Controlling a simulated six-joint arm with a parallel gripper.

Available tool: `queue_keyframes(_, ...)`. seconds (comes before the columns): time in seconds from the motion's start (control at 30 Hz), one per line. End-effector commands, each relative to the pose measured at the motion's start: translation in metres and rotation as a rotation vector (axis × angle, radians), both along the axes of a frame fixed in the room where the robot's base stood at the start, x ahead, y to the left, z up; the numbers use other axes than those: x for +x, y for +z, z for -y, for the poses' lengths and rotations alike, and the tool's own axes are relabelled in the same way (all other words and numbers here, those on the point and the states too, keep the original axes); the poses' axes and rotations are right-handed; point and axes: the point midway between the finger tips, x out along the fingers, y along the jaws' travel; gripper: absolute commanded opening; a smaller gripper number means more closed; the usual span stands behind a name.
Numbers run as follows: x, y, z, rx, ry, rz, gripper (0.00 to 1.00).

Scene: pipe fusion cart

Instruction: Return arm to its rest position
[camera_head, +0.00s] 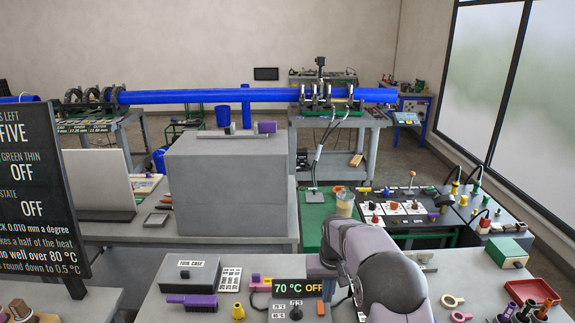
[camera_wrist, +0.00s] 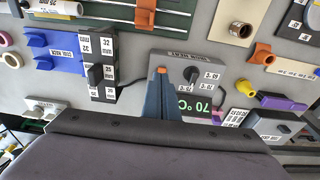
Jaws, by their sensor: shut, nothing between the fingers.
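I cannot tell how far the tips are from the box. In the head view my grey arm reaches over the front bench at lower right, and the fingertips cannot be made out. The control display (camera_head: 290,288) there reads 70 °C and OFF.
A grey box (camera_head: 205,280) and a purple-handled tool (camera_head: 192,302) lie left of the display. A large grey block (camera_head: 230,185) stands behind. A black information board (camera_head: 35,190) is at left.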

Motion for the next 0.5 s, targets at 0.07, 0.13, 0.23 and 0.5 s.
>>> queue_keyframes(0.07, -0.024, 0.010, 0.004, 0.000, 0.000, -0.009, 0.00)
queue_keyframes(0.13, -0.049, 0.016, 0.007, -0.001, 0.000, -0.020, 0.00)
queue_keyframes(0.23, -0.087, 0.023, 0.012, -0.001, 0.001, -0.036, 0.00)
queue_keyframes(0.5, -0.200, 0.024, 0.022, -0.002, 0.003, -0.079, 0.00)
